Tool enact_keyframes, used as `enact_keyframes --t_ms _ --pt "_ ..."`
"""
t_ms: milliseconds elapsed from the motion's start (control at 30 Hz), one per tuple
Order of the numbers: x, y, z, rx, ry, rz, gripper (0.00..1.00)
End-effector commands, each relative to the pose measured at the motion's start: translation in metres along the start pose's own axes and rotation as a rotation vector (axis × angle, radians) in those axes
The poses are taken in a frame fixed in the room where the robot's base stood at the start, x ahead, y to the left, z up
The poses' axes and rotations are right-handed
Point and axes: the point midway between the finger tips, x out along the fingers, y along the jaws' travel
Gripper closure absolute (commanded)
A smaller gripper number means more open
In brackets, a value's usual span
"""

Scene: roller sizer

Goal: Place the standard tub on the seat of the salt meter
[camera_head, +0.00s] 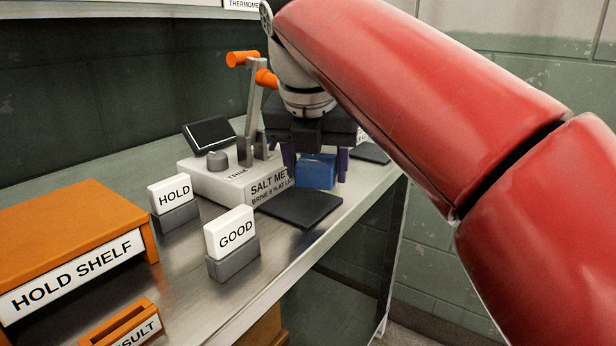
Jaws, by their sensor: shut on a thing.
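My gripper (315,162) points down at the right end of the salt meter (220,182). It is shut on a blue tub (316,177), with a dark finger on either side. I take this to be the standard tub; no label on it shows. The salt meter is a white box with a dark screen (209,132), a grey knob (217,160) and a lever with orange grips (241,58). Its seat cannot be made out clearly; the gripper and tub cover that area. I cannot tell whether the tub touches anything beneath.
A black pad (300,208) lies in front of the meter, and another dark pad (371,153) lies to the right. HOLD (170,195) and GOOD (229,234) signs stand on the metal bench. An orange hold shelf (70,230) and a result slot (122,325) are at left.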

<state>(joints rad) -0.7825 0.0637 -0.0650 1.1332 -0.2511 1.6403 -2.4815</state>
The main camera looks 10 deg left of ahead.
Motion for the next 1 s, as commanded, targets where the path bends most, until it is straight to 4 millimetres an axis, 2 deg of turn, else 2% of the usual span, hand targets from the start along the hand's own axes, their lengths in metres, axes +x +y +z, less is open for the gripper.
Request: enact_keyframes --t_ms 33,167,433,867,900,1000 --pt "0.0 0.007 0.003 -0.001 0.0 0.0 0.71" --pt "0.003 0.015 0.006 0.0 -0.001 0.0 0.71" --pt "0.034 0.015 -0.007 0.001 0.0 0.0 0.71" --pt "0.038 0.015 -0.009 0.001 -0.001 0.001 0.71" --pt "0.038 0.015 -0.009 0.001 -0.001 0.0 0.4" --pt "0.038 0.015 -0.009 0.001 -0.001 0.0 0.27"
